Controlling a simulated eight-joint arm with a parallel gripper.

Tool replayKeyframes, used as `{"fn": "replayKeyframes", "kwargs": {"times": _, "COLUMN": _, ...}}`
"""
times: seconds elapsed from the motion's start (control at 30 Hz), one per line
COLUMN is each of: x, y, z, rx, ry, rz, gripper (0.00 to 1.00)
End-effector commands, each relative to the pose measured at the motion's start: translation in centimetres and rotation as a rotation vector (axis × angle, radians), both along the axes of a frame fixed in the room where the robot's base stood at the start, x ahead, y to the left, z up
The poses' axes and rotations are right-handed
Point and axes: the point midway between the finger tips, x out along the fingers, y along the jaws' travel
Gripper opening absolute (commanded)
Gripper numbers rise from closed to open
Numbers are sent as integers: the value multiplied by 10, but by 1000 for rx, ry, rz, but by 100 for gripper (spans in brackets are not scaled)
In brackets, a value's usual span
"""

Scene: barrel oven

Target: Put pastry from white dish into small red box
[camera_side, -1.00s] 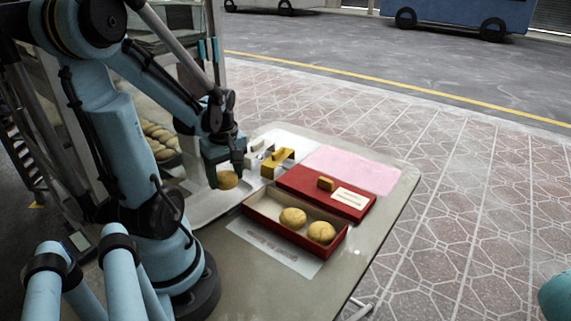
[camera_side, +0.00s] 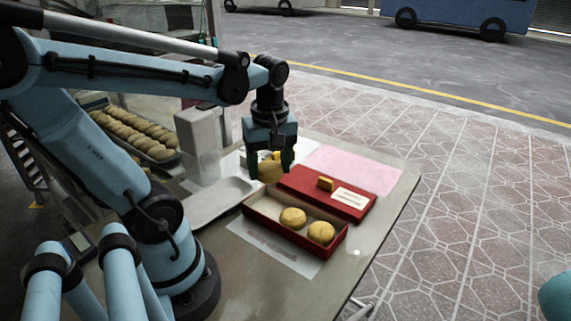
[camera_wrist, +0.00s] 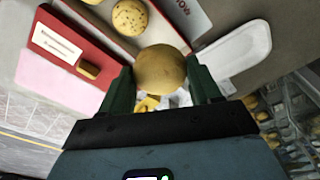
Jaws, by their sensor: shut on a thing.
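My gripper (camera_side: 270,165) is shut on a round golden pastry (camera_side: 270,172), held above the table near the back left end of the red box. In the wrist view the pastry (camera_wrist: 160,69) sits between the green fingers. The open small red box (camera_side: 335,246) holds two round pastries, one in the middle (camera_side: 293,218) and one at the right end (camera_side: 321,232). Its left end is empty. The white dish (camera_side: 215,202) lies to the left of the box, and the part in view is empty. It also shows in the wrist view (camera_wrist: 240,48).
A red lid (camera_side: 300,181) with a yellow handle (camera_side: 325,183) lies behind the box. A pink sheet (camera_side: 355,168) lies beyond it. A printed paper (camera_side: 270,246) lies in front. A tray of several pastries (camera_side: 130,133) stands at the back left.

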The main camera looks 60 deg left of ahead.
Motion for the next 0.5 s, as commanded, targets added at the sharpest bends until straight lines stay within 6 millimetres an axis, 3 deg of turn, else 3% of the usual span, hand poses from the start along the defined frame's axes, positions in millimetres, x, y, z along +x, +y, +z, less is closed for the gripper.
{"fn": "replayKeyframes", "kwargs": {"times": 0.2, "x": 40, "y": -28, "z": 20, "rx": -13, "ry": 0, "rz": -502, "gripper": 33}}
{"fn": "replayKeyframes", "kwargs": {"times": 0.5, "x": 82, "y": -73, "z": 43, "rx": -7, "ry": -8, "rz": -1144, "gripper": 32}}
